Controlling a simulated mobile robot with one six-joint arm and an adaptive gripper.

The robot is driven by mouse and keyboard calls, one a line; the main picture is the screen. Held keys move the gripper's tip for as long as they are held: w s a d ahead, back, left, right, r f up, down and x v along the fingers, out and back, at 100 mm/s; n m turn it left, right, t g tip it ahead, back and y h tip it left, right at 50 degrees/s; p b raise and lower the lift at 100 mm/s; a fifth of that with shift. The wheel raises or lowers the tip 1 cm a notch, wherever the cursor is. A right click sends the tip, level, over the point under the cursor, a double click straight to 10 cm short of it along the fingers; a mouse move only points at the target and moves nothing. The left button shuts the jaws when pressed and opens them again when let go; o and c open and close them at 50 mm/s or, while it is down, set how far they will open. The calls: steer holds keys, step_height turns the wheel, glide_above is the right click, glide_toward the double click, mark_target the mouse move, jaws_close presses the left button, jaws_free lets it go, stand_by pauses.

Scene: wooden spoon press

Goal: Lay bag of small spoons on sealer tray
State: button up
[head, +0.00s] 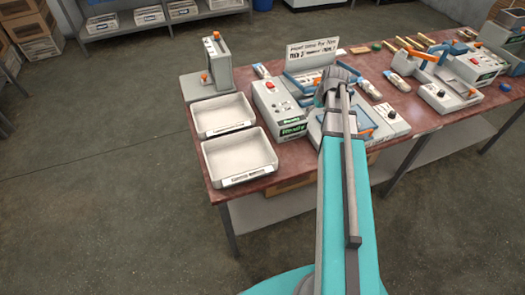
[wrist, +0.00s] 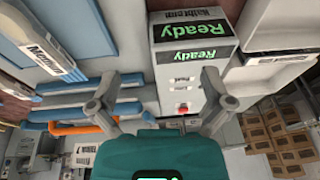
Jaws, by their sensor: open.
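My gripper (wrist: 155,96) is open, with its two fingers wide apart and nothing seen between them. In the head view its dark end (head: 338,80) is above the table, over the machine with blue bars. That machine's grey box (head: 283,108) has a green Ready display, which also shows in the wrist view (wrist: 188,30). An orange handle (wrist: 100,124) lies beside its blue bars (wrist: 85,110). Bag-like packets lie at the back: one on the left (head: 261,71), two on the right (head: 369,90) (head: 395,78). I cannot tell which holds small spoons. My arm hides part of the machine.
Two empty white trays (head: 222,115) (head: 239,155) sit at the table's left front. A tall grey press (head: 217,62) stands behind them. Another blue-and-grey machine (head: 440,96) with orange parts stands right. The floor at left is clear.

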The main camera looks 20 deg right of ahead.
steer(key=s+a+g, duration=0.1)
steer(key=s+a, duration=0.3)
steer(key=a, duration=0.4)
steer(key=s+a, duration=0.4)
steer(key=a, duration=0.4)
steer(key=s+a+g+h, duration=0.1)
steer(key=s+a, duration=0.2)
steer(key=a, duration=0.5)
steer(key=shift+s+a+f+m+g, duration=0.2)
steer(key=shift+s+f+m+g, duration=0.1)
steer(key=shift+s, duration=0.1)
